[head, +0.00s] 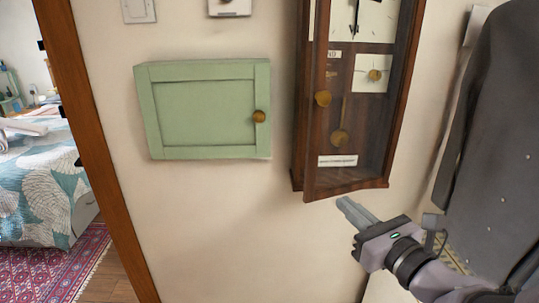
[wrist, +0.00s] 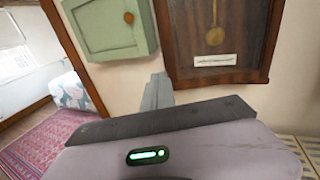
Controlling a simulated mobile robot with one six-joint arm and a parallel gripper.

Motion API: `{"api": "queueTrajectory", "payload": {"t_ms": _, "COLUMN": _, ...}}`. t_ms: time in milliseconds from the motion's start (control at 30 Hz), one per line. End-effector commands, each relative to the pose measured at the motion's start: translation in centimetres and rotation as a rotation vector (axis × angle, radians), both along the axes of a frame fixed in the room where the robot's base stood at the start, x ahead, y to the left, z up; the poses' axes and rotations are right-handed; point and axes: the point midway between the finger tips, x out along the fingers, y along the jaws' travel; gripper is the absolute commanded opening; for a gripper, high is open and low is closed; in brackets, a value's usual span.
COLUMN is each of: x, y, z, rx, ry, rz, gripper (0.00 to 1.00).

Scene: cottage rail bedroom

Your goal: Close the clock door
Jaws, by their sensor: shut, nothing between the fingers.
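A tall dark-wood wall clock (head: 297,120) hangs on the wall in the head view, its top cut off. Its glazed clock door (head: 347,190) seems hinged on the right and stands a little ajar, its left edge out from the case. A brass knob (head: 322,98) sits on that left edge. The door also shows in the wrist view (wrist: 220,76), with the brass pendulum (wrist: 215,36) behind the glass. My gripper (head: 344,203) is shut and empty, just below the door's bottom edge. Its fingers show left of the clock's lower corner in the wrist view (wrist: 158,85).
A green wall cabinet (head: 200,110) with a brass knob hangs left of the clock, shut. A dark coat (head: 490,130) hangs close on the right. A wooden door frame (head: 95,150) opens to a bed (head: 40,180) at the left. The wall below the cabinet is bare.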

Motion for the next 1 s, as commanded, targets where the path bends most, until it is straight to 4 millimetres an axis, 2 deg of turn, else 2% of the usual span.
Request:
{"api": "queueTrajectory", "payload": {"t_ms": 33, "x": 0.3, "y": -1.1, "z": -0.3, "rx": 0.031, "ry": -0.004, "rz": -0.035, "gripper": 0.00}}
{"api": "queueTrajectory", "payload": {"t_ms": 100, "x": 0.9, "y": -1.5, "z": -0.1, "rx": 0.050, "ry": -0.007, "rz": -0.054, "gripper": 0.00}}
{"api": "queueTrajectory", "payload": {"t_ms": 233, "x": 2.8, "y": -0.6, "z": 0.1, "rx": 0.049, "ry": -0.007, "rz": -0.051, "gripper": 0.00}}
{"api": "queueTrajectory", "payload": {"t_ms": 300, "x": 3.3, "y": -0.6, "z": 0.9, "rx": 0.053, "ry": -0.003, "rz": -0.047, "gripper": 0.00}}
{"api": "queueTrajectory", "payload": {"t_ms": 667, "x": 5.1, "y": 0.1, "z": 0.9, "rx": 0.048, "ry": -0.001, "rz": -0.053, "gripper": 0.00}}
{"api": "queueTrajectory", "payload": {"t_ms": 733, "x": 6.8, "y": 0.7, "z": 0.0, "rx": 0.042, "ry": -0.011, "rz": -0.050, "gripper": 0.00}}
{"api": "queueTrajectory", "payload": {"t_ms": 1000, "x": 11.9, "y": 2.3, "z": -0.2, "rx": 0.043, "ry": -0.011, "rz": -0.051, "gripper": 0.00}}
